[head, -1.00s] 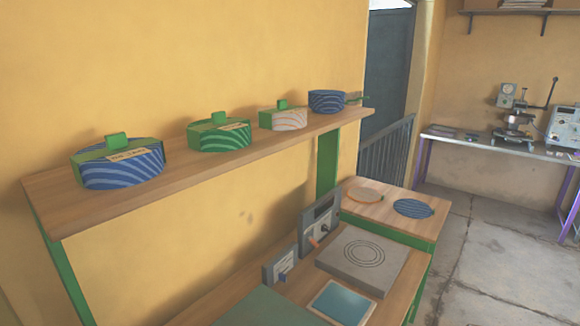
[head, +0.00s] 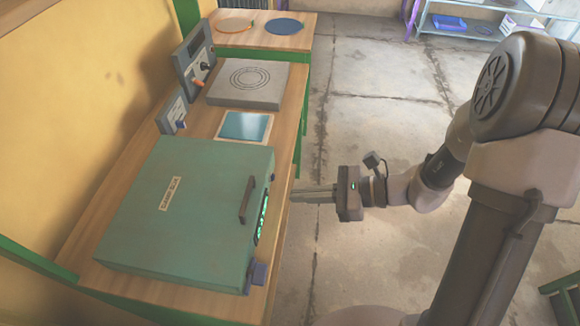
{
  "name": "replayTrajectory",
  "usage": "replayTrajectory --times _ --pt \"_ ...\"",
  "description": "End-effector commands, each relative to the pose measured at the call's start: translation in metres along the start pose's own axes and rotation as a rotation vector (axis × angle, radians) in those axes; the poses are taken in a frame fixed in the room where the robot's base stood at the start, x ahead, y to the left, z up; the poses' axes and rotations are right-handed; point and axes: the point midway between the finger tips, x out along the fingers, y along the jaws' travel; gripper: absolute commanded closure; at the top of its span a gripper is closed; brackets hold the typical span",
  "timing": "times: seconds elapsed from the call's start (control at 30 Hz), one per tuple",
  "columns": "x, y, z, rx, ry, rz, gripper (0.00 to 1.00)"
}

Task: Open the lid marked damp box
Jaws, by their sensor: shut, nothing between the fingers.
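The damp box is a flat teal case on the wooden bench. Its lid (head: 150,220) is down, with a small paper label (head: 170,193) on top that seems to read damp box. A dark handle (head: 247,199) stands near the lid's right edge. A grey-blue block (head: 259,273), perhaps a latch or knob, sits at the front right corner, and green markings (head: 264,215) show on the right side. My gripper (head: 293,195) is shut and empty, pointing left. It appears just to the right of the box, apart from the handle; its exact distance is hard to judge.
Behind the box on the bench (head: 122,158) are a blue-topped pad (head: 246,126), a grey plate with rings (head: 248,84), a small switch box (head: 173,113) and a control panel (head: 194,55). The wall closes off the left. Open concrete floor (head: 370,90) lies to the right.

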Motion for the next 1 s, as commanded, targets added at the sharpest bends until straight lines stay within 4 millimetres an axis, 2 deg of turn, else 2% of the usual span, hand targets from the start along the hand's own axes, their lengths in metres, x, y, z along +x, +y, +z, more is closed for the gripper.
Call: replayTrajectory --times 0.13,0.4,0.5,0.7,1.0 --pt "0.021 0.001 -0.002 0.002 -0.002 0.003 1.0" --pt "0.075 0.002 -0.003 -0.001 0.0 0.005 1.0" --pt "0.088 0.001 -0.002 -0.001 0.0 0.004 1.0" --pt "0.099 0.001 0.0 0.0 0.001 0.003 1.0" --pt "0.098 0.001 0.001 0.0 0.002 0.003 1.0"
